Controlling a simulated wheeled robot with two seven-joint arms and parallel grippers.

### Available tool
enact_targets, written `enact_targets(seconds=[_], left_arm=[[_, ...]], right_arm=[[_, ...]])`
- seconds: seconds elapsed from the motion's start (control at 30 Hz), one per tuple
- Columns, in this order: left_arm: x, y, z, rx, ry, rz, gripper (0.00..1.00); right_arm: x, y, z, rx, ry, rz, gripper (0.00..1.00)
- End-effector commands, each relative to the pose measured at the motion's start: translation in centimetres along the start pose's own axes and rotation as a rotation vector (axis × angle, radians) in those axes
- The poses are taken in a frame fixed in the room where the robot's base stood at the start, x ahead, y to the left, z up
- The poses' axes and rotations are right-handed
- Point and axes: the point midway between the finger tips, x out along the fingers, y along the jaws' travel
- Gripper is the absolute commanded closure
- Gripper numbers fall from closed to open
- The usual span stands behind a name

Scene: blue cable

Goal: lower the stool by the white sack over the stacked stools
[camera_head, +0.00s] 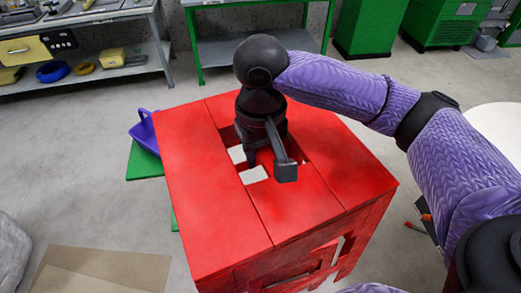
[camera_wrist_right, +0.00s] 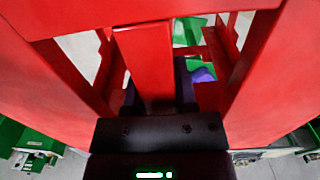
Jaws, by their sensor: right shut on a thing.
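A red slatted stool (camera_head: 210,200) fills the middle of the head view, its flat top facing up with an opening in the centre. My right gripper (camera_head: 263,155) reaches down into that opening and is shut on a red slat of the stool. In the right wrist view the two dark fingers of the gripper (camera_wrist_right: 157,85) stand on either side of this slat. A pale grey-white lump, perhaps the white sack (camera_head: 12,250), is cut off at the left edge. I cannot make out separate stacked stools; the red stool hides what is under it. My left gripper is not in view.
A purple basket (camera_head: 146,131) and a green flat thing (camera_head: 144,164) show behind the stool's left side. A brown mat (camera_head: 95,272) lies at the lower left. A white round top (camera_head: 498,128) stands at the right. Shelves and green cabinets line the back.

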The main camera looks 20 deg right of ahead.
Motion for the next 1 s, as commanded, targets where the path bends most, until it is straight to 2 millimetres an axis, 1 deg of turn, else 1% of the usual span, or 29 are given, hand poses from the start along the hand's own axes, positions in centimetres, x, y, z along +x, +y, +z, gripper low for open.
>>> enact_targets(seconds=[0.03, 0.27, 0.37, 0.5, 0.63, 0.7, 0.8, 0.87, 1.0], left_arm=[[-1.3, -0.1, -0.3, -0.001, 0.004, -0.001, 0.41], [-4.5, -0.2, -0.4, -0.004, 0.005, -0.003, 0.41], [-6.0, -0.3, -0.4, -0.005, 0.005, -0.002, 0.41], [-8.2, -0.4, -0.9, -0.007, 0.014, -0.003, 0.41], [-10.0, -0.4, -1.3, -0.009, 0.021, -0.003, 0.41], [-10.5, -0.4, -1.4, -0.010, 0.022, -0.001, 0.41], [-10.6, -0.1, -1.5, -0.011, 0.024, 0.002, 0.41], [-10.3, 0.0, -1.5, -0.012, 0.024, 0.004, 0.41], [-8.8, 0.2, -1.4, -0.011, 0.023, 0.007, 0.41]], right_arm=[[-1.0, 0.3, -0.8, 0.016, 0.002, 0.000, 1.00], [-2.0, 2.4, -4.2, 0.061, 0.002, -0.001, 1.00], [-2.4, 3.9, -5.5, 0.083, 0.002, 0.000, 1.00], [-2.5, 6.5, -7.1, 0.110, 0.001, 0.000, 1.00], [-2.2, 8.9, -7.9, 0.127, 0.001, 0.001, 1.00], [-2.0, 9.9, -8.1, 0.132, 0.002, 0.000, 1.00], [-1.5, 10.6, -8.2, 0.134, 0.002, 0.000, 1.00], [-1.1, 10.8, -8.3, 0.133, 0.004, 0.000, 1.00], [0.0, 10.8, -8.3, 0.133, 0.004, 0.000, 1.00]])
